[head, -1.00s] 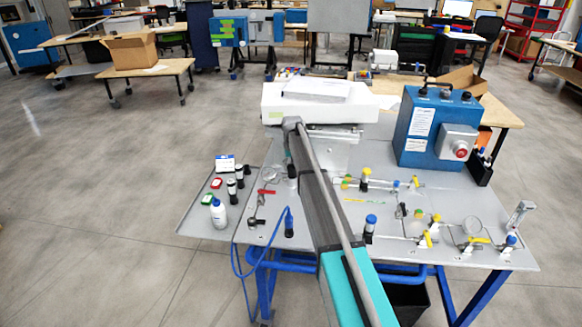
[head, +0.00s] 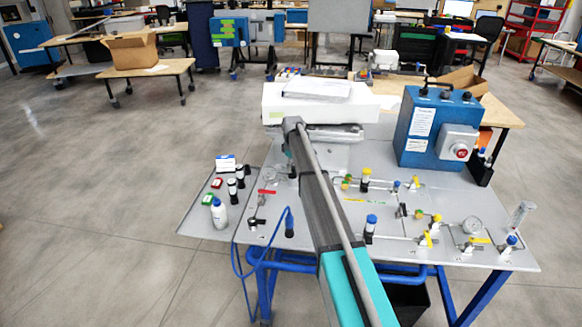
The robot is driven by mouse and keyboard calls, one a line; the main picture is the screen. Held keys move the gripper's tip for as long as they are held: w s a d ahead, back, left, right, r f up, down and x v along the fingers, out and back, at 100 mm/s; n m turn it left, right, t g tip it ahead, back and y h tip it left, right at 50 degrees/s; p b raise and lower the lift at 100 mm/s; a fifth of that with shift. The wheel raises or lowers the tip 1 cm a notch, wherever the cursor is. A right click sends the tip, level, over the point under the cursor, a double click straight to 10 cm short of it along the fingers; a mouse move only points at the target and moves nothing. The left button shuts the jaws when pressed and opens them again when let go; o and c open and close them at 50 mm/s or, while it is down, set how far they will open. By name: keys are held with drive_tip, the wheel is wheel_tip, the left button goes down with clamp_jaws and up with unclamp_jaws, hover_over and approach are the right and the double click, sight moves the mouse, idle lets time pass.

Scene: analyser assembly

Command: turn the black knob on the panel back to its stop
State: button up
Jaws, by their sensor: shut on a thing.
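My arm reaches from the bottom of the head view up over the grey panel. My gripper is not seen; the end of my arm is hidden behind my own arm link. A small dark part shows at the left edge of the link, too small to make out. I cannot pick out the black knob for certain. A small dark fitting with a handle (head: 256,222) lies left of my arm on the panel (head: 335,262). Another small black fitting (head: 402,210) stands right of my arm.
A blue box with a red button (head: 418,125) stands at the panel's back right. A white instrument (head: 345,108) is behind my arm. A white bottle (head: 219,213) and several small vials stand at the left. Valves and a gauge (head: 472,225) fill the right side.

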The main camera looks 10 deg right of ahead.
drive_tip(key=shift+w+n, duration=0.25)
drive_tip(key=shift+n, duration=0.75)
drive_tip(key=o, duration=1.1)
drive_tip(key=shift+o, duration=0.2)
drive_tip(key=shift+s, duration=0.1)
